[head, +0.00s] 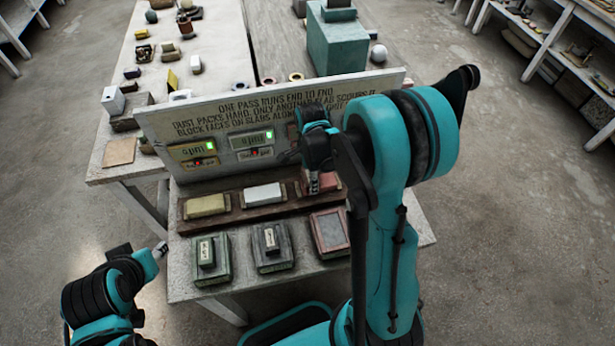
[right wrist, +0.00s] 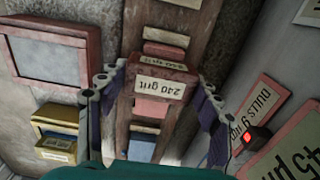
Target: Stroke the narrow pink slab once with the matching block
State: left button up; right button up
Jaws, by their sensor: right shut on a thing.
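A pink-framed stand (head: 330,232) with a bare grey top is in front. My left gripper (head: 160,250) is off the table's left edge, its jaws unclear.
A yellow slab (head: 205,206) and white slab (head: 263,194) share the rack. A lettered board (head: 160,128) stands upright behind the rack, with two green lights showing. A cluttered table (head: 122,70) is behind.

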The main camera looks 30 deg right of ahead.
aim_at(331, 179)
jog(key=shift+s+d+b, duration=0.2)
jog(key=shift+s+d, duration=0.05)
jog(key=shift+d, duration=0.65)
jog(key=shift+s+d+b, duration=0.15)
jog(key=shift+s+d, duration=0.1)
jog(key=shift+d, duration=0.65)
jog(key=shift+d, duration=0.1)
jog(key=shift+s+d+b, duration=0.15)
jog(key=shift+d, duration=0.5)
jog(key=shift+s+d+b, duration=0.15)
jog(key=shift+d, duration=0.5)
notch_tip(331, 179, up, 6)
jog(key=p, duration=0.4)
jog(key=shift+p, duration=0.3)
